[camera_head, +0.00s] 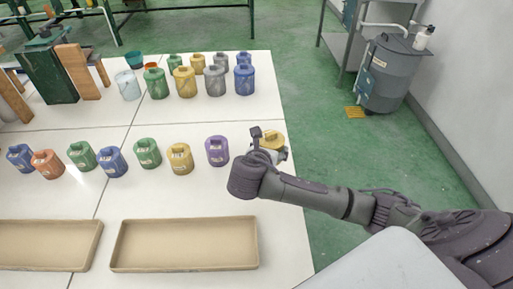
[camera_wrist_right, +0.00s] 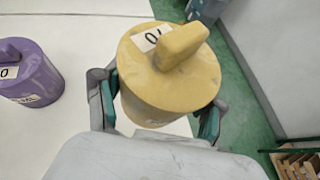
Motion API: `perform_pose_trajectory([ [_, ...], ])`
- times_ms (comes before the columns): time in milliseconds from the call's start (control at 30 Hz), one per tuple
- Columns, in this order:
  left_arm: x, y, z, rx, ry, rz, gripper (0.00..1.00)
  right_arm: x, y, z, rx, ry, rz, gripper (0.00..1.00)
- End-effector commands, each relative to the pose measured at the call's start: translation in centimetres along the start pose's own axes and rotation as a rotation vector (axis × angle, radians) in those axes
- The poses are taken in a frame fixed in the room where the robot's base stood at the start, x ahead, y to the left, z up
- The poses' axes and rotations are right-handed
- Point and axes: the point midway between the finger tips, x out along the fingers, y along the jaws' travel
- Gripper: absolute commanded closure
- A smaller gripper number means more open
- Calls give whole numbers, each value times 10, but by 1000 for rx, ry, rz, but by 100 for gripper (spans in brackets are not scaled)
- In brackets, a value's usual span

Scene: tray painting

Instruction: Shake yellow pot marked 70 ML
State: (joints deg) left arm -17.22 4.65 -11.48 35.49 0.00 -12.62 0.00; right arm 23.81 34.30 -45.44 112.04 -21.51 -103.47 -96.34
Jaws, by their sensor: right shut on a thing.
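A yellow pot (camera_wrist_right: 170,80) with a lid handle and a white label, on which "70" seems to read, is between the fingers of my right gripper (camera_wrist_right: 155,112) in the right wrist view. The gripper is shut on it. In the head view the same yellow pot (camera_head: 272,140) shows partly behind my right gripper (camera_head: 268,152), near the table's right edge. Whether its base touches the table is hidden. Another yellow pot (camera_head: 180,158) stands on the table further left. My left gripper is not in view.
A purple pot (camera_head: 217,151) stands just left of the held pot and also shows in the wrist view (camera_wrist_right: 28,75). Several coloured pots stand left and in a back row. Two beige trays (camera_head: 184,266) lie at the front. Green floor lies right of the table.

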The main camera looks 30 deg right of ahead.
Motion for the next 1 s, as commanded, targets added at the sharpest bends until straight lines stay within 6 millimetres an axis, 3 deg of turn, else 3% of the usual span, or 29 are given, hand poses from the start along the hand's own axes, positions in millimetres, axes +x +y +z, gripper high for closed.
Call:
perform_pose_trajectory([
  [100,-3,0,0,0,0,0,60,-14,-21,10,1,-2,3,83],
  [333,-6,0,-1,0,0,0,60,-29,-44,19,2,-2,1,83],
  [1000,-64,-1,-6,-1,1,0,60,-51,-48,57,1,-1,1,83],
])
